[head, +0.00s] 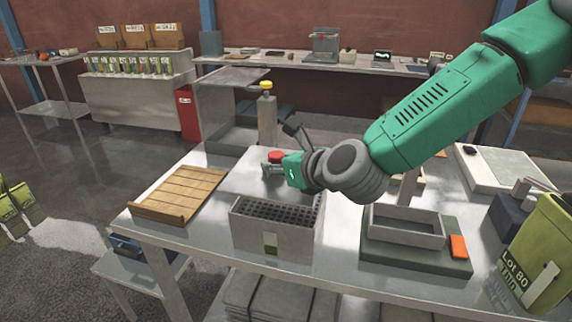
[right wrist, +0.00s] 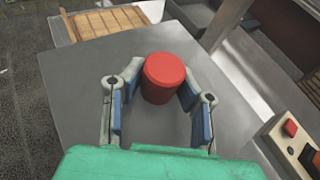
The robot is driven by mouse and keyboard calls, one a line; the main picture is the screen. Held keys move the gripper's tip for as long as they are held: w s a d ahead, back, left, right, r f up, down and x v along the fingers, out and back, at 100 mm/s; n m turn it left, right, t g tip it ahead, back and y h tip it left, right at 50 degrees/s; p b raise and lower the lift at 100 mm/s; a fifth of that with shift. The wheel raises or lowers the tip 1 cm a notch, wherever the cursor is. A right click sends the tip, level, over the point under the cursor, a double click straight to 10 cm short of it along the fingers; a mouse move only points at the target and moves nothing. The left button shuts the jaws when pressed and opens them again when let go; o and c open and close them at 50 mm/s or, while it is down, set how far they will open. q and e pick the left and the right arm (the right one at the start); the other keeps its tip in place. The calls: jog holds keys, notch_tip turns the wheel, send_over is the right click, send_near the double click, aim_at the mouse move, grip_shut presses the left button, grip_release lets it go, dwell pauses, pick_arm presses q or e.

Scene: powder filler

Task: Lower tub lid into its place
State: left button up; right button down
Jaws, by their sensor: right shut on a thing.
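The tub (head: 243,226) is a pale grey box on the table, with a dark perforated grid (head: 275,209) showing in its top. Its flat grey lid (head: 240,180) is raised behind the grid, so the tub stands open. A red knob (head: 276,156) sits on the lid. My right gripper (head: 272,163) is at the knob. In the right wrist view, the fingers (right wrist: 160,95) are shut around the red knob (right wrist: 163,78), with the grey lid (right wrist: 90,75) spread out below. My arm hides part of the lid's right side. My left gripper is out of view.
A slatted wooden board (head: 180,193) lies left of the tub. A grey tray on a dark base (head: 415,255) with an orange block (head: 458,246) stands to the right. A yellow-capped post (head: 266,115) rises behind. A green bin (head: 535,260) is at far right.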

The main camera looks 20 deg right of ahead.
aim_at(283, 180)
jog(key=shift+s+d, duration=0.1)
jog(key=shift+d, duration=0.1)
jog(key=shift+w+d+f, duration=0.15)
jog(key=shift+w+d, duration=0.05)
jog(key=shift+d, duration=0.3)
jog(key=shift+s+f+b, duration=0.15)
jog(key=shift+f+b, duration=0.2)
jog(key=shift+b, duration=0.15)
jog(key=shift+f+b, duration=0.8)
jog(key=shift+f, duration=0.15)
jog(key=shift+f+b, duration=0.75)
jog(key=shift+b, duration=0.05)
jog(key=shift+f+b, duration=0.45)
jog(key=shift+b, duration=0.05)
jog(key=c, duration=1.2)
grip_release()
